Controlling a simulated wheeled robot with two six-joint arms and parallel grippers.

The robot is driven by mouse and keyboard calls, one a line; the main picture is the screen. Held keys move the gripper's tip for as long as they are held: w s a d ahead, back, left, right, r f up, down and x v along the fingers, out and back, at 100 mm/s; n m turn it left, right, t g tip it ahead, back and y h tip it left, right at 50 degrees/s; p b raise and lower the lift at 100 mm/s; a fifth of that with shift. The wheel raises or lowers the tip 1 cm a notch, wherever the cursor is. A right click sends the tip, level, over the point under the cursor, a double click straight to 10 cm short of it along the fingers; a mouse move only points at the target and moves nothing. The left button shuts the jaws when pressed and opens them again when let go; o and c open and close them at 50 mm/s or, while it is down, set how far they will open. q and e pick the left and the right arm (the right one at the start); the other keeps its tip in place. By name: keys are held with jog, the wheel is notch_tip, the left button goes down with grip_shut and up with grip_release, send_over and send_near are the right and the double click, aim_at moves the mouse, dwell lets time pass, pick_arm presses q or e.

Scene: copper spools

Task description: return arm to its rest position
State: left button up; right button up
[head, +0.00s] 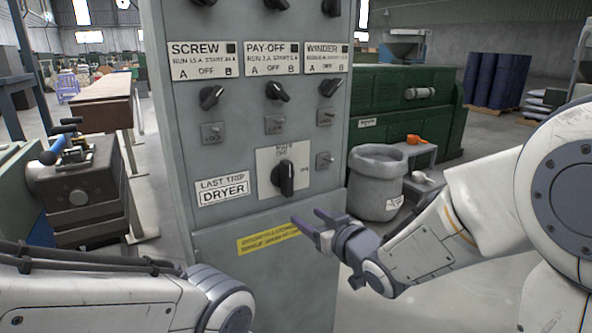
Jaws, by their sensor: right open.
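My right arm comes in from the right. Its gripper (308,229) is open and empty in front of the lower part of a grey control cabinet (215,270), near a yellow label (268,239). I cannot tell whether the fingertips touch the cabinet. My left arm (100,300) lies across the bottom left, and its gripper does not show.
The cabinet carries several black knobs, among them a large one (287,178) above my right gripper. A grey bin (376,185) and a green machine (405,110) stand behind it to the right. A machine with blue handles (80,185) stands at left.

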jog(key=s+f+n+g+h, duration=0.15)
jog(key=s+f+g, duration=0.3)
jog(key=s, duration=0.55)
jog(key=s+f+g+h, duration=0.25)
jog(key=s+g, duration=0.25)
jog(key=s, duration=0.5)
jog(key=s+f+g+h, duration=0.2)
jog(key=s+f+g, duration=0.2)
jog(key=s, duration=0.6)
notch_tip(320, 180, up, 26)
jog(key=a+p, duration=0.1)
jog(key=p, duration=2.5)
jog(key=shift+s+a+n, duration=0.25)
jog(key=shift+s+n, duration=0.1)
jog(key=shift+s, duration=0.1)
jog(key=shift+r+g, duration=0.1)
jog(key=shift+g, duration=0.15)
